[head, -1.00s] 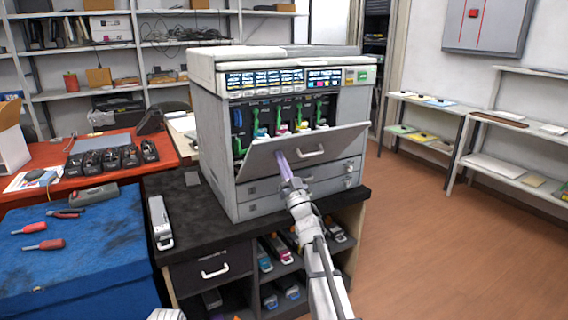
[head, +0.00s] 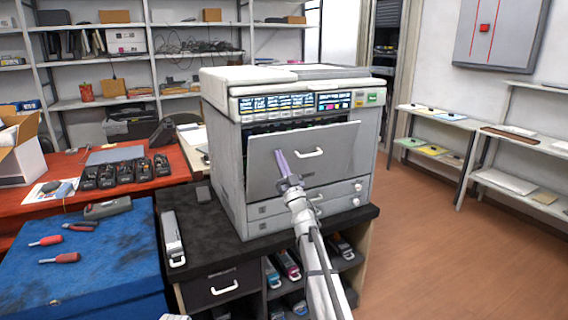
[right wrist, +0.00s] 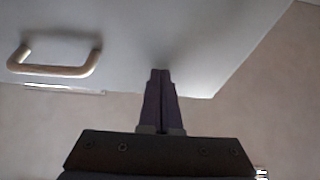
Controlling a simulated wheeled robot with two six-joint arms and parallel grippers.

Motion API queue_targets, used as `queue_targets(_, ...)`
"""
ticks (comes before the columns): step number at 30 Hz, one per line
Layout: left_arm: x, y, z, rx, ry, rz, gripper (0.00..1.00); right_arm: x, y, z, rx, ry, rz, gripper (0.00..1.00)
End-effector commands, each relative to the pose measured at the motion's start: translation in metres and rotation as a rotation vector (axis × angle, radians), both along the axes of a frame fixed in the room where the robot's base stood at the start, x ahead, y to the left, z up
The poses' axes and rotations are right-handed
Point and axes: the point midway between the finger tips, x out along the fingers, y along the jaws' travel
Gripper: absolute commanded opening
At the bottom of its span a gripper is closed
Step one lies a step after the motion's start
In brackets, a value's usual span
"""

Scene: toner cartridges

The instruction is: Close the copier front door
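The copier (head: 225,165) stands on a dark cabinet top. Its grey front door (head: 330,170) is tilted up, nearly upright, with its top edge still apart from the body. A narrow dark strip of the inside shows above it. The door handle (head: 310,153) is a pale bar near the top; it also shows in the right wrist view (right wrist: 55,68). My right gripper (head: 281,157) is in front of the door's outer face, left of the handle. Its fingers are together and empty, with the tips (right wrist: 160,73) at or very near the panel.
Two closed drawers (head: 285,208) lie below the door. A grey cartridge (head: 172,240) lies on the cabinet top left of the copier. A blue workbench (head: 110,260) with screwdrivers is at the left. The floor (head: 450,250) on the right is clear.

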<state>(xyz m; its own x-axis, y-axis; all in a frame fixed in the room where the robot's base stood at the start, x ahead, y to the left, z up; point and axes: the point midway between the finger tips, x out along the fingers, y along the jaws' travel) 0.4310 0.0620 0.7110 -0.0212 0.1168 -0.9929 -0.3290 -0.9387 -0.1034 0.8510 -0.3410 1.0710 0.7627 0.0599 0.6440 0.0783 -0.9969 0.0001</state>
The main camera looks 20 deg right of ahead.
Motion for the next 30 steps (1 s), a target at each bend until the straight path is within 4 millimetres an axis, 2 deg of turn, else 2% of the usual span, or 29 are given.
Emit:
queue_targets(11, 0.000, 0.000, 0.000, 0.000, 0.000, 0.000, 0.50, 0.002, 0.000, 0.000, 0.000, 0.000, 0.000, 0.00)
queue_targets(30, 0.000, 0.000, 0.010, 0.000, 0.000, 0.000, 0.50, 0.049, 0.004, 0.010, -0.001, 0.000, 0.001, 0.00)
